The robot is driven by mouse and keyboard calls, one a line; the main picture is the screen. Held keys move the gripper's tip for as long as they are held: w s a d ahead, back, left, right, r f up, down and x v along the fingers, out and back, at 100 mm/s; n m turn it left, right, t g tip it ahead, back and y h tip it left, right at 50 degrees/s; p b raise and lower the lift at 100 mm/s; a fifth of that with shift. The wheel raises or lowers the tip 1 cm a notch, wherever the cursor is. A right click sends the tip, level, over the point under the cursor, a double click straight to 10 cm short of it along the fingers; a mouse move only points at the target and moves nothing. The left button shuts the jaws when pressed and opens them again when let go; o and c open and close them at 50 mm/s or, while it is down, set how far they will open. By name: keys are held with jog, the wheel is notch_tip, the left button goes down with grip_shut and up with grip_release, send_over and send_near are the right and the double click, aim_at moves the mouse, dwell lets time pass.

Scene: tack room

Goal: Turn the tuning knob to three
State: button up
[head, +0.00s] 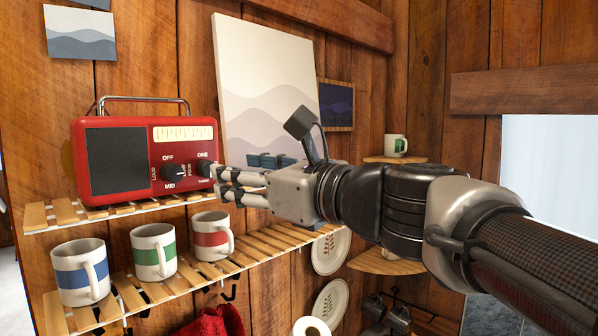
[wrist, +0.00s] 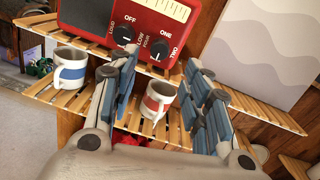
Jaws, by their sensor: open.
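A red radio (head: 130,200) with a dark speaker grille stands on the upper slatted shelf. A left knob (head: 174,171) is marked OFF, LOUD and MID. My gripper (head: 214,180) is open and empty, its fingertips close to the right knob and partly covering the labels there. In the wrist view the fingertips (wrist: 161,68) lie either side of the knob.
Mugs with blue (head: 82,272), green (head: 153,251) and red (head: 211,236) bands stand on the lower slatted shelf (head: 250,258), below my gripper. A pale wave picture (head: 262,70) leans behind my gripper, right of the radio. A chrome handle (head: 150,99) tops the radio.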

jog(key=shift+v, duration=2.4)
